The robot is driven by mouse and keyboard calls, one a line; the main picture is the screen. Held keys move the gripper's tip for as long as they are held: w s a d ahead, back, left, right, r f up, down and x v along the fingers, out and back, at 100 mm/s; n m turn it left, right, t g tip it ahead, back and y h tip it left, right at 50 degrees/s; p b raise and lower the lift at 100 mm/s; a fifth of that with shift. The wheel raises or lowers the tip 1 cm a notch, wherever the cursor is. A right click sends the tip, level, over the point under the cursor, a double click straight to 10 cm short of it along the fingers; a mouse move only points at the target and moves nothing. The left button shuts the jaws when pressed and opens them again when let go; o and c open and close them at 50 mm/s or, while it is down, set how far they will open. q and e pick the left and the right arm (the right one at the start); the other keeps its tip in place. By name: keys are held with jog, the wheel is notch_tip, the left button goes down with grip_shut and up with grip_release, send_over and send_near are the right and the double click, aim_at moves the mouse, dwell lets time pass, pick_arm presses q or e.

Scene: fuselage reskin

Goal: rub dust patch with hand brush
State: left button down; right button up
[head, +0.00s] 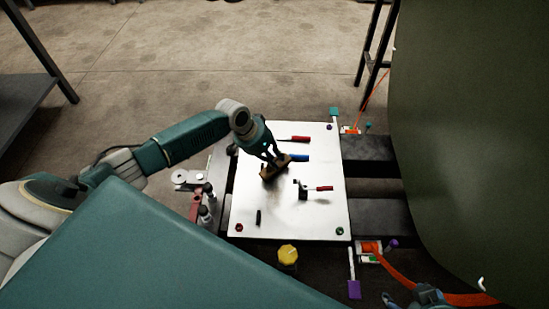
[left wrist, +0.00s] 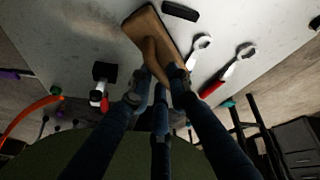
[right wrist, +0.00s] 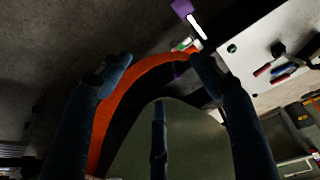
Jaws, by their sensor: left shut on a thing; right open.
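A brown wooden hand brush (head: 270,173) is over the white panel (head: 330,215), tilted. My left gripper (head: 273,155) is shut on it; in the left wrist view the gripper (left wrist: 157,85) grips the brush's narrow handle, and the broad body (left wrist: 146,30) points away. I cannot tell whether the brush touches the panel. I cannot make out a dust patch on the panel. My right gripper (right wrist: 160,66) is open and empty near an orange strap (right wrist: 130,82); it shows partly at the bottom right of the head view (head: 425,296).
On the panel lie a red-handled tool (head: 296,139), a blue-handled tool (head: 299,158), a black-headed tool with a red handle (head: 303,190) and a black bar (head: 258,217). Bottles (head: 206,213) stand left of it. A yellow knob (head: 288,254) is in front. A large green curved surface (head: 475,130) blocks the right.

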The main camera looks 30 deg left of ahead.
pick_arm(q)
jog(key=shift+f, duration=0.15)
pick_arm(e)
jog(key=shift+w+a, duration=0.15)
jog(key=shift+w, duration=0.2)
pick_arm(q)
jog(key=shift+f, duration=0.1)
pick_arm(e)
jog(key=shift+w+r, duration=0.15)
jog(key=shift+w, duration=0.1)
jog(key=shift+w+a+t, duration=0.15)
jog(key=shift+t, duration=0.15)
pick_arm(q)
jog(key=shift+f, duration=0.15)
pick_arm(e)
jog(key=shift+w+r, duration=0.1)
jog(key=shift+w, duration=0.2)
jog(key=shift+a, duration=0.1)
